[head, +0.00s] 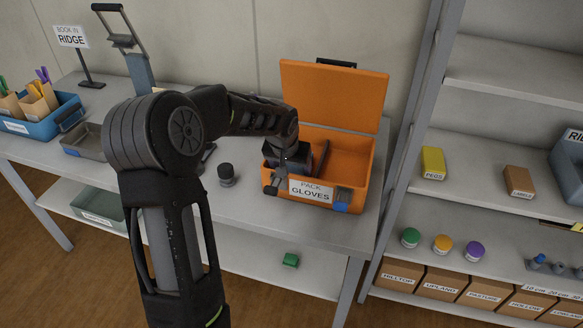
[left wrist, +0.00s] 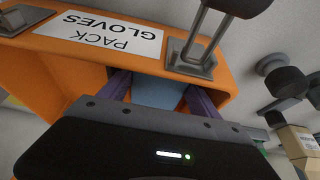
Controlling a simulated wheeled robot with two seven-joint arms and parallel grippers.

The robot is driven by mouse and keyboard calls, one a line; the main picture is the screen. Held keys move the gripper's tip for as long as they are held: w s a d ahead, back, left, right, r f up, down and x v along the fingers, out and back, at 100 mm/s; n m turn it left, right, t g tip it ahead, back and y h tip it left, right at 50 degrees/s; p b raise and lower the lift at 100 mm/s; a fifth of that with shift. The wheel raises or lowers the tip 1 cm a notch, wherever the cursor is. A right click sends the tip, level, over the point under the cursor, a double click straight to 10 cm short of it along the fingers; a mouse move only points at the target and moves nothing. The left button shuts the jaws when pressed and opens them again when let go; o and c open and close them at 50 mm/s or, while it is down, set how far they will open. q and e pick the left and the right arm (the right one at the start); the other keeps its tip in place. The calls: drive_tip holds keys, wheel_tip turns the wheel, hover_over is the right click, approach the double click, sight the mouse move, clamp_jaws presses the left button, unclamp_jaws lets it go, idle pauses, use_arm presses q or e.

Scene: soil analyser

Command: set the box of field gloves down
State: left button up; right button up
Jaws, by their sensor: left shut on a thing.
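The open orange case (head: 352,158) stands on the bench with its lid up and a "PACK GLOVES" label on its front wall. It also shows in the left wrist view (left wrist: 60,65). My left gripper (head: 300,164) reaches down into the left part of the case. In the left wrist view its two purple fingers (left wrist: 158,98) are shut on a light blue thing (left wrist: 158,88), which I take for the box of field gloves. I cannot tell whether the box touches the case floor. In the head view my gripper mostly hides it. My right gripper is not in view.
A dark jar (head: 226,175) stands left of the case. A grey tray (head: 85,141) and a blue bin (head: 42,122) are further left. A shelf unit (head: 490,197) stands to the right. The bench (head: 235,212) is bare in front of the jar.

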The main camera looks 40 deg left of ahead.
use_arm(q)
drive_tip(key=shift+f, duration=0.15)
drive_tip(key=o, duration=1.1)
drive_tip(key=shift+r, duration=0.35)
drive_tip(key=v, duration=1.1)
drive_tip(key=shift+s+d+r+b, duration=0.1)
drive_tip(key=shift+s+r+b, duration=0.15)
drive_tip(key=shift+r+b, duration=0.1)
